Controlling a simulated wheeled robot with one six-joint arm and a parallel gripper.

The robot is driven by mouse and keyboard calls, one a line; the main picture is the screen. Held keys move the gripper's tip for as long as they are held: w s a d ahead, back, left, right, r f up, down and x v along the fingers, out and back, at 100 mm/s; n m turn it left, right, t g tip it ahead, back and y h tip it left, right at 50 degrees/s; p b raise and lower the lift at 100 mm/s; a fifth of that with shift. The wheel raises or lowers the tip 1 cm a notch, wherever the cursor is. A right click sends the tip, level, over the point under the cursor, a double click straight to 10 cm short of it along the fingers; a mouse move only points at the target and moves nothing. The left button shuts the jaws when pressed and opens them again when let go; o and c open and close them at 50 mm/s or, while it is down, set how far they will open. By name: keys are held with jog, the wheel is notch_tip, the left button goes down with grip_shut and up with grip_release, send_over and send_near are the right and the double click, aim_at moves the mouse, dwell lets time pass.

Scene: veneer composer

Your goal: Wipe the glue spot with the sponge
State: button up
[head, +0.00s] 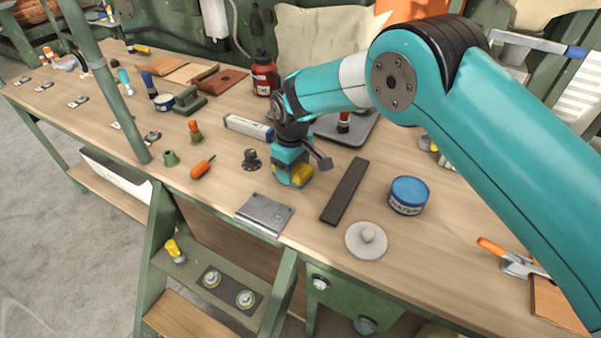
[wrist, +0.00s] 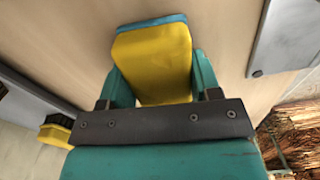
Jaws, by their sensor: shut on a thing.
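My gripper (head: 292,168) is low over the workbench top, near the front edge. It is shut on the sponge (head: 302,175), a yellow block. In the wrist view the sponge (wrist: 155,65) sits between my two teal fingers, with a teal layer along its far edge. Whether the sponge touches the bench top cannot be told. I cannot make out a glue spot in either view; it may be hidden by the sponge or gripper.
A grey metal plate (head: 265,214) lies just in front of my gripper. A dark bar (head: 345,190) lies to its right, then a blue water tin (head: 409,193) and a grey knobbed lid (head: 366,241). A black knob (head: 251,160) and an orange-handled tool (head: 203,167) are left.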

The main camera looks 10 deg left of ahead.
jog(key=shift+w+a, duration=0.1)
jog(key=shift+a, duration=0.15)
jog(key=shift+r+p, duration=2.25)
jog(key=shift+r, duration=1.25)
